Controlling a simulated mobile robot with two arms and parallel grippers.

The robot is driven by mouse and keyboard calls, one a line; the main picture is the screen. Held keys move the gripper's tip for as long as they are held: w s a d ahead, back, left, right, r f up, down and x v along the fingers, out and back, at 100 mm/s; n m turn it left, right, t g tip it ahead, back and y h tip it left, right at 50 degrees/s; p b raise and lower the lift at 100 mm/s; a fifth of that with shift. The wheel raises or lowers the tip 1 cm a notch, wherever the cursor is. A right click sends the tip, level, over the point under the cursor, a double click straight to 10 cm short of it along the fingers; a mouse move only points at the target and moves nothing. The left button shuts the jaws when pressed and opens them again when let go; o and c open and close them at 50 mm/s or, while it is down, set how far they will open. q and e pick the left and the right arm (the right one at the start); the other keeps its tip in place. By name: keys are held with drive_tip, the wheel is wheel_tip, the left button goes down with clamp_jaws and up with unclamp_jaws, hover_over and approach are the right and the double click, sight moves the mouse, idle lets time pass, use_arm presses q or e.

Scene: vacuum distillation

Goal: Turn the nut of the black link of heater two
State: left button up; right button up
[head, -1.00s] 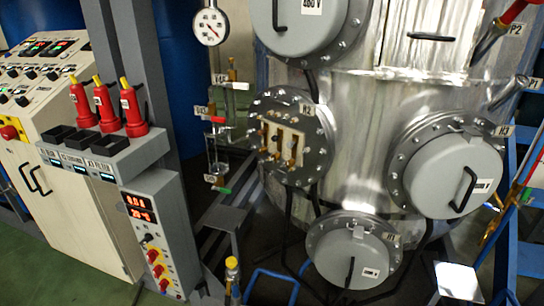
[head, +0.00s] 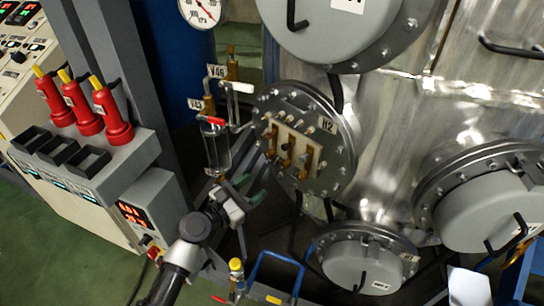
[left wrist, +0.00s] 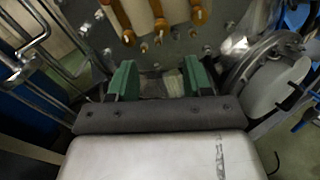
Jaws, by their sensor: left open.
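Heater two is the round grey flange marked H2 (head: 331,128) on the tank. It carries a cream terminal block (head: 311,143) with several brass-coloured links and nuts (head: 285,158). I cannot clearly tell which link is the black one. My left gripper (head: 249,187) is open and empty, below and left of the block, apart from it. In the left wrist view, its two green fingers (left wrist: 160,80) are spread wide below the cream block (left wrist: 148,12), whose brass links (left wrist: 160,28) show at the top. My right gripper is not in view.
Valves V45 (head: 216,71) and V43 (head: 196,104) and a glass vessel (head: 215,150) stand left of the flange. A closed heater cover (head: 360,264) lies below right. Blue pipework (head: 275,258) is low in front.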

sight(283, 167)
use_arm(q)
drive_tip(key=x, duration=0.8)
drive_tip(key=shift+w+d, duration=0.15)
drive_tip(key=shift+d, duration=0.25)
drive_tip(key=shift+w+d, duration=0.45)
drive_tip(key=shift+w, duration=0.05)
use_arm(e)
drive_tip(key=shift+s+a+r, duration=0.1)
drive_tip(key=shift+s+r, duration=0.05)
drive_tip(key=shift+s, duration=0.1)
use_arm(q)
drive_tip(key=shift+c, duration=0.3)
clamp_jaws()
drive_tip(key=c, duration=0.9)
unclamp_jaws()
